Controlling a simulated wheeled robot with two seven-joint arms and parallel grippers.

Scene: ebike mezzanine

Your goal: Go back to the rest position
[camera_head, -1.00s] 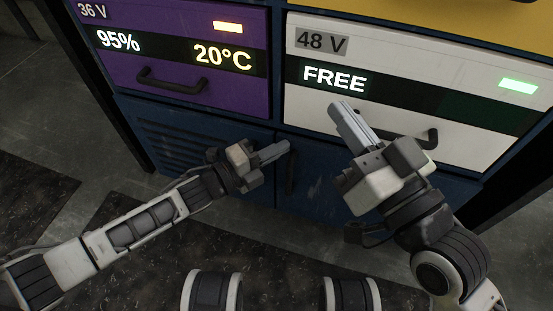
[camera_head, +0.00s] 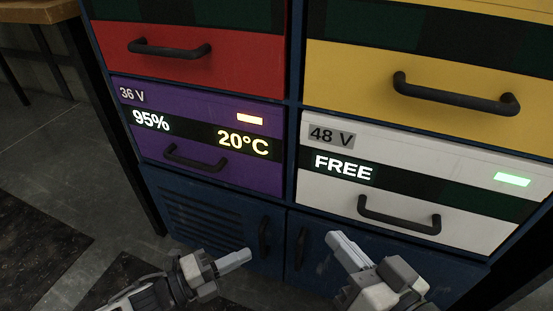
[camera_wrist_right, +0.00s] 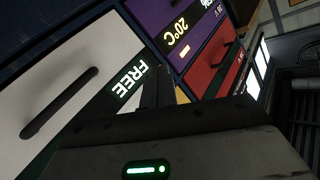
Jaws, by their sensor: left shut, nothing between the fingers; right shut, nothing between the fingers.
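My left gripper (camera_head: 236,260) is shut and empty at the lower middle of the head view, in front of the cabinet's lower blue doors. My right gripper (camera_head: 341,243) is shut and empty to the right of it, below the white drawer (camera_head: 320,186). In the right wrist view my right gripper's fingers (camera_wrist_right: 158,88) show dark and together, with the white drawer (camera_wrist_right: 55,75) beyond them. Neither gripper appears to hold anything.
The blue cabinet carries a red drawer (camera_head: 245,60), a yellow drawer (camera_head: 360,72) and a purple drawer (camera_head: 225,168), all looking closed. Lower blue doors (camera_head: 215,225) have dark handles. A wooden table (camera_head: 35,10) stands at the upper left. Floor is open at the left.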

